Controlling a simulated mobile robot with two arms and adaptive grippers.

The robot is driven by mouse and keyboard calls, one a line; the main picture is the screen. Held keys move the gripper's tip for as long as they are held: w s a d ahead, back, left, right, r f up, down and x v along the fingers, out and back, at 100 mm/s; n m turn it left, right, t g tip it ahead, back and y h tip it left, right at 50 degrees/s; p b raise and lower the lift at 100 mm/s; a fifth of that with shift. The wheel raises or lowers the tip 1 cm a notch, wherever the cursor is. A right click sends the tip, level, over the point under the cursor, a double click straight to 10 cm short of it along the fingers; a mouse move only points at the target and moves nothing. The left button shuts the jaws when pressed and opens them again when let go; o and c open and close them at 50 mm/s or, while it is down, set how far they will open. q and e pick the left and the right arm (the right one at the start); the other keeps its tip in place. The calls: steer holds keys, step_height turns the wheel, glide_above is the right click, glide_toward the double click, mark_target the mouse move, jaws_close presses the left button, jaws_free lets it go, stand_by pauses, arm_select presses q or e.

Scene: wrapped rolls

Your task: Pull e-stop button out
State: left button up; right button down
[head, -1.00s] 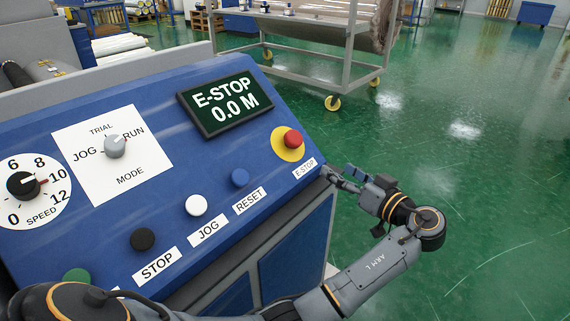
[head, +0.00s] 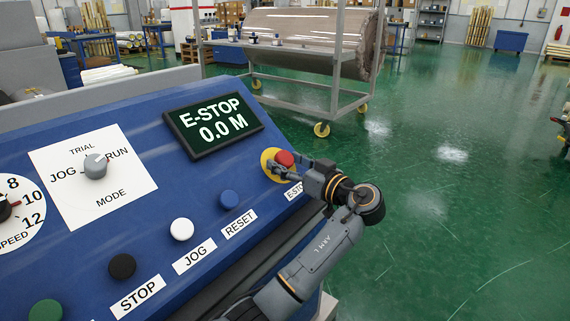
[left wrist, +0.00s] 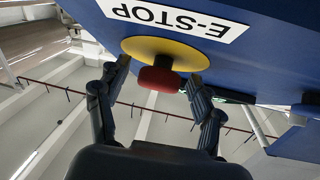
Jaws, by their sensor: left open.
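The red e-stop button (head: 285,159) stands on a yellow disc (head: 269,168) at the right end of the blue control panel, above its E-STOP label. In the left wrist view the red button (left wrist: 158,80) sits between the two fingers, upside down. My left gripper (head: 294,166) is at the button, coming from the right. In the left wrist view the gripper (left wrist: 160,78) is open, with one finger on each side of the button and visible gaps. The fingertips are close to the yellow disc. The display (head: 213,125) reads E-STOP 0.0 M. My right gripper is not in view.
Blue (head: 229,199), white (head: 182,229), black (head: 122,265) and green (head: 46,311) buttons lie along the panel's lower edge. The mode knob (head: 96,166) is on the left. A wheeled rack (head: 335,99) with a large wrapped roll (head: 310,40) stands behind. The green floor at right is clear.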

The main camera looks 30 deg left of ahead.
arm_select(q)
steer(key=shift+w+a, duration=0.1)
steer(key=shift+a, duration=0.4)
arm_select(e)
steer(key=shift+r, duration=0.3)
